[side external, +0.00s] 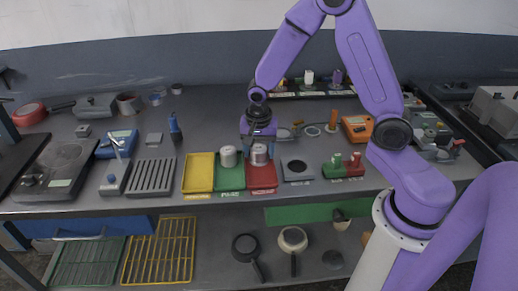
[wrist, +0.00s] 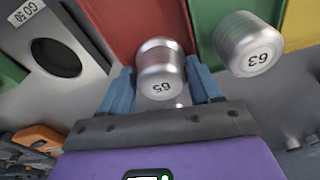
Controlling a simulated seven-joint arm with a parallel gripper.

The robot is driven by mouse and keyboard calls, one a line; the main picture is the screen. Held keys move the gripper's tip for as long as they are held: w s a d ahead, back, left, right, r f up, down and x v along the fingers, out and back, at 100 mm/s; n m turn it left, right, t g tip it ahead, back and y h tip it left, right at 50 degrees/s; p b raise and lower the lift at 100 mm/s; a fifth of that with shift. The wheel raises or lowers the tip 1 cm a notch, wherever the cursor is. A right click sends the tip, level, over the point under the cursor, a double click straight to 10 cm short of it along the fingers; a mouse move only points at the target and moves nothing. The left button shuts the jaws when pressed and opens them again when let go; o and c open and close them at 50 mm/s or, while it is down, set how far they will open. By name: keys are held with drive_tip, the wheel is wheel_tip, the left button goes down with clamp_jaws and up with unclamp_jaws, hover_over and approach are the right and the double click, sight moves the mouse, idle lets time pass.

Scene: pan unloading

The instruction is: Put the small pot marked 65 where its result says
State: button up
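The small silver pot marked 65 (wrist: 161,72) stands upright on the red tray (wrist: 115,22) in the wrist view. It also shows on the red tray in the side view (side external: 259,154). My gripper (wrist: 160,80) is around this pot from above, one blue finger on each side. The fingers look spread with narrow gaps to the pot, so it appears open. In the side view my gripper (side external: 258,146) is low over the red tray. A second silver pot, marked 63 (wrist: 248,45), stands on the green tray (side external: 230,183) next to it.
A yellow tray (side external: 198,172) lies left of the green one. A grey block with a dark round recess (side external: 296,168) sits right of the red tray. Red and green pieces (side external: 345,165) stand farther right. A slotted grey rack (side external: 151,176) is at left.

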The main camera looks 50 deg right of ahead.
sight(258, 151)
drive_tip(key=shift+w+a+r, duration=0.1)
drive_tip(key=shift+r, duration=0.15)
wheel_tip(258, 151, up, 12)
drive_tip(key=a, duration=0.1)
drive_tip(key=s+a+n, duration=0.2)
drive_tip(key=s+n, duration=1)
drive_tip(key=s, duration=0.1)
drive_tip(key=s+a+n+y, duration=0.1)
drive_tip(key=s+a+n, duration=0.1)
drive_tip(key=s+n, duration=0.9)
drive_tip(key=shift+s+n+g+y, duration=0.3)
drive_tip(key=shift+s+n, duration=0.1)
drive_tip(key=shift+s, duration=0.6)
drive_tip(key=shift+a+r, duration=0.1)
